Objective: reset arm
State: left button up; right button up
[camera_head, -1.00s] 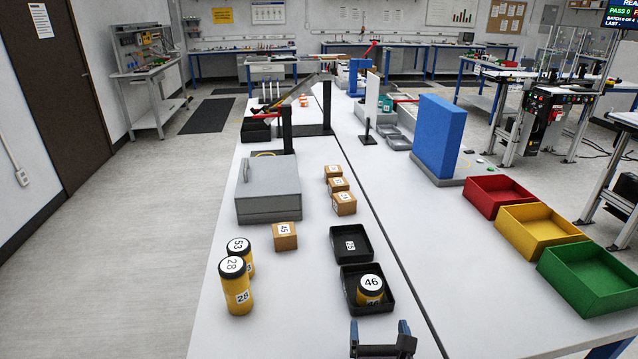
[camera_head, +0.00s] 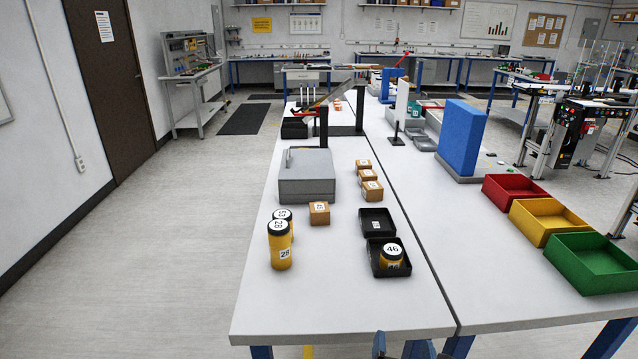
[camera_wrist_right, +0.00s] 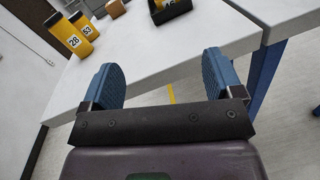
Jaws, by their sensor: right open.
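My right gripper (camera_head: 405,347) shows at the bottom edge of the head view, below the front edge of the white table (camera_head: 335,322). In the right wrist view, its two blue fingers (camera_wrist_right: 163,80) stand wide apart with nothing between them. A yellow canister marked 46 (camera_head: 391,257) stands in the front black tray (camera_head: 407,268), apart from the gripper. My left gripper is not in view.
Yellow canisters marked 28 (camera_head: 279,250) and 53 (camera_head: 283,214) stand at the table's left. Red, yellow and green bins (camera_head: 592,270) line the right. The table's front is clear.

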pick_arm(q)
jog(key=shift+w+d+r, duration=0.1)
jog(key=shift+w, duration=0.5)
pick_arm(e)
jog(key=s+d+f+m+g, duration=0.3)
jog(key=s+d+f+m, duration=0.3)
jog(key=m, duration=0.9)
jog(key=s+d+f+m+g+y, duration=0.1)
jog(key=s+d+f+m+g, duration=0.2)
jog(key=m, duration=1.3)
jog(key=s+d+f, duration=0.3)
jog(key=s+f, duration=0.1)
jog(key=f, duration=0.1)
jog(key=shift+s+d+y, duration=0.2)
jog(key=shift+s+y, duration=0.1)
jog(key=shift+s, duration=0.05)
